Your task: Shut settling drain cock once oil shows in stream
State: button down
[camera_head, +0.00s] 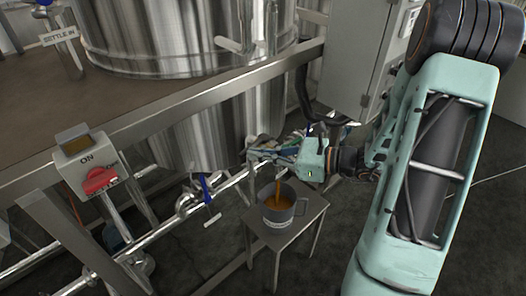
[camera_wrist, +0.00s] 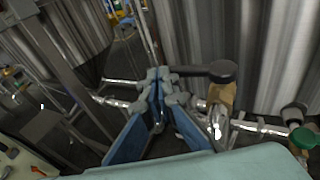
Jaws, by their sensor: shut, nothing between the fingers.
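My gripper (camera_wrist: 158,76) is shut and empty. In the wrist view its fingertips are at the left end of a dark lever, seemingly touching or very close to it. The lever (camera_wrist: 203,70) runs sideways from a round hub above a brass cock body (camera_wrist: 221,97), which looks like the drain cock. In the head view my gripper (camera_head: 257,152) hides the cock. An orange-brown stream (camera_head: 278,187) falls below the gripper into a grey metal jug (camera_head: 281,210). The jug holds orange-brown liquid.
The jug stands on a small metal table (camera_head: 305,222). A steel tank (camera_head: 200,140) rises behind the pipes. A blue-handled valve (camera_head: 207,190) is left of the jug. A switch box with a red knob (camera_head: 98,180) is at the left, and a grey cabinet (camera_head: 360,55) is behind my arm.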

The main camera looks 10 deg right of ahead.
jog(key=shift+w+a, duration=0.1)
jog(key=shift+a, duration=0.25)
jog(key=shift+d, duration=0.1)
dwell(0.5)
